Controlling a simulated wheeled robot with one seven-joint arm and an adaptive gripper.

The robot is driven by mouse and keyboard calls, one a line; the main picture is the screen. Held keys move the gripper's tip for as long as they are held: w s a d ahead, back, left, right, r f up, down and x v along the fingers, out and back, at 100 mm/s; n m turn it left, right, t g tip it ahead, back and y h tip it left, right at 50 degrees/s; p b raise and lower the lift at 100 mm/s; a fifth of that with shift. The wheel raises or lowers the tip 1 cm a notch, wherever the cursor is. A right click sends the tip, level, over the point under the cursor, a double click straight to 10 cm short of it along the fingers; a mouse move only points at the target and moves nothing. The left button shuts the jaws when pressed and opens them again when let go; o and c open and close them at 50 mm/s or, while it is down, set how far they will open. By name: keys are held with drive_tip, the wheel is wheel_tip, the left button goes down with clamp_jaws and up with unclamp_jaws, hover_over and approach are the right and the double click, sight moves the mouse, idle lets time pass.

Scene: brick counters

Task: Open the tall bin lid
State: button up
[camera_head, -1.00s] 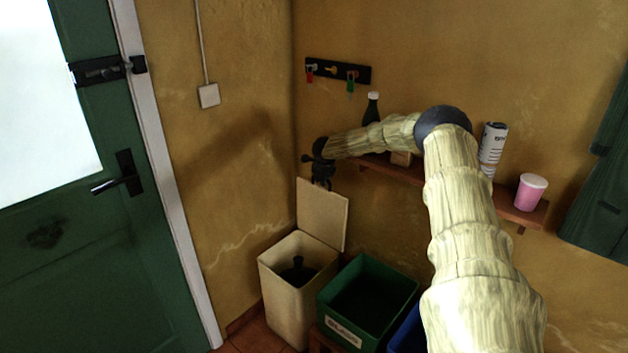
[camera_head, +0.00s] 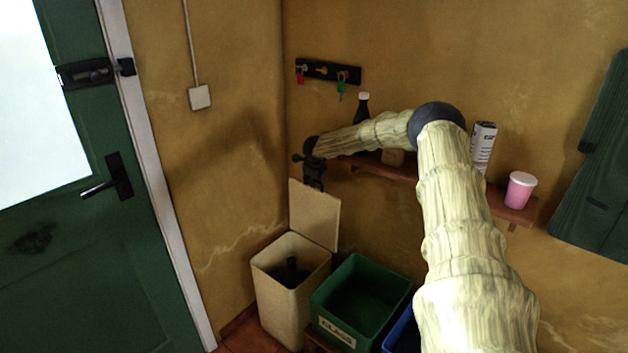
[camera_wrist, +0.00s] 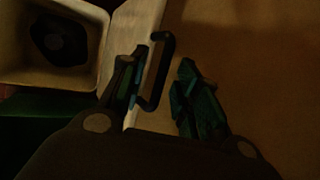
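The tall cream bin (camera_head: 281,305) stands in the corner. Its lid (camera_head: 315,215) is up, near vertical at the back of the opening, and the inside shows with a dark object (camera_head: 292,270) in it. My gripper (camera_head: 314,182) is at the lid's top edge, its fingers partly hidden in the head view. In the wrist view my gripper (camera_wrist: 160,92) is open, its two fingers apart with the black lid handle (camera_wrist: 166,70) between them. I see a gap at the right finger; contact at the left finger cannot be told. The lid (camera_wrist: 133,35) and bin rim (camera_wrist: 102,45) also show there.
A green crate (camera_head: 335,334) and a blue crate (camera_head: 399,335) stand right of the bin. A wooden shelf (camera_head: 517,214) above carries a bottle (camera_head: 362,108), a can (camera_head: 483,143) and a pink cup (camera_head: 520,191). A green door (camera_head: 120,265) is at left.

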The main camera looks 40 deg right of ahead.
drive_tip(key=v, duration=1.1)
drive_tip(key=shift+d, duration=0.15)
idle(0.5)
